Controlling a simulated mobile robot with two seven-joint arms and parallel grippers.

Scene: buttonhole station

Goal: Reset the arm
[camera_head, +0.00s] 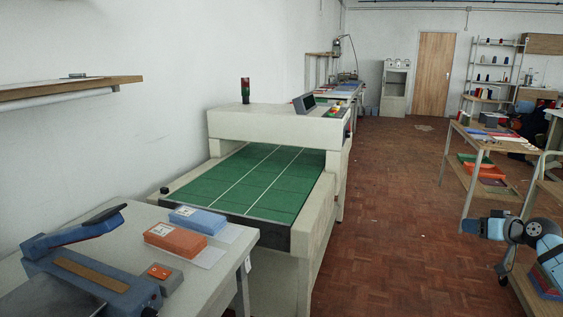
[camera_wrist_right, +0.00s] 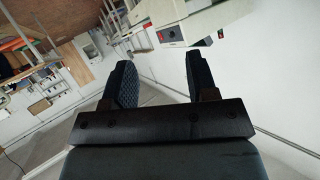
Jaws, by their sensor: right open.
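My right arm comes in at the right edge of the head view, with pale blue and dark joints. Its gripper (camera_head: 468,227) points left, held above the floor in front of a wooden-topped cart. In the right wrist view the gripper (camera_wrist_right: 158,62) has its two dark, textured fingers spread apart with nothing between them. That view is steeply tilted, with a white wall and room furniture beyond the fingers. My left gripper is not in view.
A beige machine with a green belt (camera_head: 246,178) stands at centre. A grey table at lower left holds a blue lever device (camera_head: 84,232), an orange block (camera_head: 175,238) and a blue block (camera_head: 198,219). A cart (camera_head: 492,140) stands at right. The brown floor (camera_head: 405,200) between is clear.

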